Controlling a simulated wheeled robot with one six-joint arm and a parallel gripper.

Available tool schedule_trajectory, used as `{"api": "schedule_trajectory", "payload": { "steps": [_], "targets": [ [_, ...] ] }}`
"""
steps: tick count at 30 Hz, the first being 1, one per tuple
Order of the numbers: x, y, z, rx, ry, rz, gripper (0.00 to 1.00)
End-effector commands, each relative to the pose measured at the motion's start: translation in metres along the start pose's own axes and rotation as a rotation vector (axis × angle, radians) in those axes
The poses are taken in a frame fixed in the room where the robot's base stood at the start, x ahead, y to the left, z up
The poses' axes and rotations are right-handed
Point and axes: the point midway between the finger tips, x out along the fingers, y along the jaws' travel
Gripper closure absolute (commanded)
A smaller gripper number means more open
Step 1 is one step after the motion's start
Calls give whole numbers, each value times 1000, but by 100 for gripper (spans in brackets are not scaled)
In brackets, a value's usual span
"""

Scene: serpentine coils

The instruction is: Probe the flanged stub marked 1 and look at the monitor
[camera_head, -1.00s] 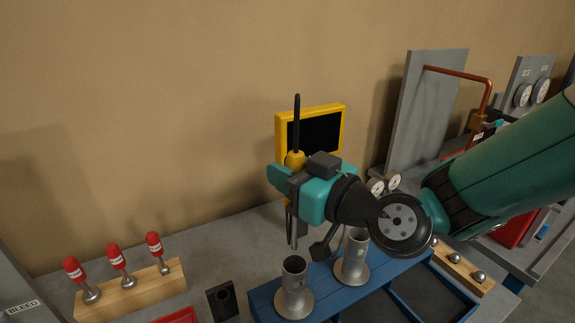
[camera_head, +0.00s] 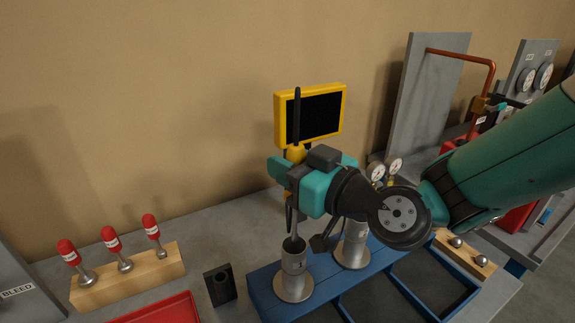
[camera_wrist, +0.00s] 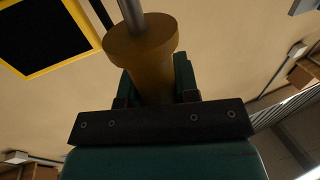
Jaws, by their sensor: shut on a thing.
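My gripper (camera_head: 293,172) is shut on a yellow-handled probe (camera_head: 295,154), with a dark rod or lead rising above it. The handle also shows between the jaws in the wrist view (camera_wrist: 142,55). The probe's thin metal shaft points down to the mouth of the left flanged stub (camera_head: 294,278); its tip looks to be just inside the opening. A second flanged stub (camera_head: 352,250) stands to the right, partly hidden by my wrist. I cannot read the stubs' markings. The yellow-framed monitor (camera_head: 320,118) stands behind my gripper with a dark, blank screen, partly seen in the wrist view (camera_wrist: 40,35).
The stubs stand on a blue rack (camera_head: 262,292). A black holder (camera_head: 220,286) is left of it. Red-capped pieces stand on a wooden block (camera_head: 130,277) at left, above a red tray (camera_head: 165,311). Gauges (camera_head: 385,169) and a grey panel (camera_head: 425,95) are at right.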

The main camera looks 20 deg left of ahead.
Motion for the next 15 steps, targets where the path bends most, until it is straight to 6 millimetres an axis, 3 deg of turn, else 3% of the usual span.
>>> {"api": "schedule_trajectory", "payload": {
  "steps": [15],
  "targets": [
    [0, 0, 5, 0, 1, 0, 98]
  ]
}}
